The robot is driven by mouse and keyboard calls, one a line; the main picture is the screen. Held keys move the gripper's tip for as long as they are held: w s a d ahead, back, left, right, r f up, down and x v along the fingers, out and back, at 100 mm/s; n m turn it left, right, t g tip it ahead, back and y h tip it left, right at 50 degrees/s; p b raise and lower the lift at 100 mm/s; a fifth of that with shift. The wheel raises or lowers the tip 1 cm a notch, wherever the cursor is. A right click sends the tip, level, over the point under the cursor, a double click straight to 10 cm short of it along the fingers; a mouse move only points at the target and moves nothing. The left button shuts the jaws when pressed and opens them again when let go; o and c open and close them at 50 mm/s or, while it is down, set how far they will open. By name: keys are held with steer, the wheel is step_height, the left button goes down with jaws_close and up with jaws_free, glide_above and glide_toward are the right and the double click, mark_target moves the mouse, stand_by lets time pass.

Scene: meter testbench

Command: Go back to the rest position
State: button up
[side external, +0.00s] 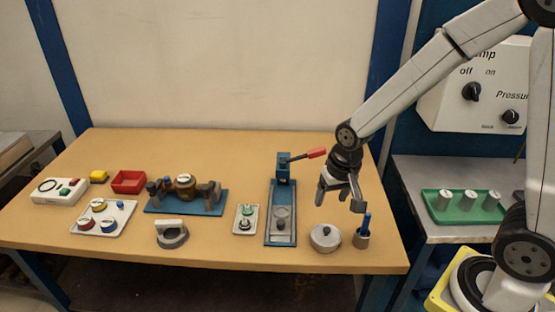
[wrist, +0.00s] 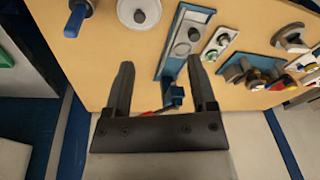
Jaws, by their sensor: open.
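My gripper (side external: 340,196) is open and empty. It points down above the right part of the wooden table (side external: 240,250). In the side view it hangs to the right of the blue clamp stand (side external: 283,169) with a red-handled lever, and above the round grey lidded pot (side external: 325,237) and the small cup with a blue-handled tool (side external: 363,232). In the wrist view the two dark fingers (wrist: 160,88) are spread wide, with the blue clamp partly seen between them. Nothing is held.
A green tray with weights (side external: 464,207) is on the right bench. A pump panel (side external: 478,90) hangs behind my arm.

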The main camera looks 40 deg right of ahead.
steer(key=s+r+n, duration=0.1)
steer(key=s+n, duration=0.4)
steer(key=s, duration=0.1)
steer(key=shift+d+t, duration=0.3)
steer(key=shift+d, duration=0.05)
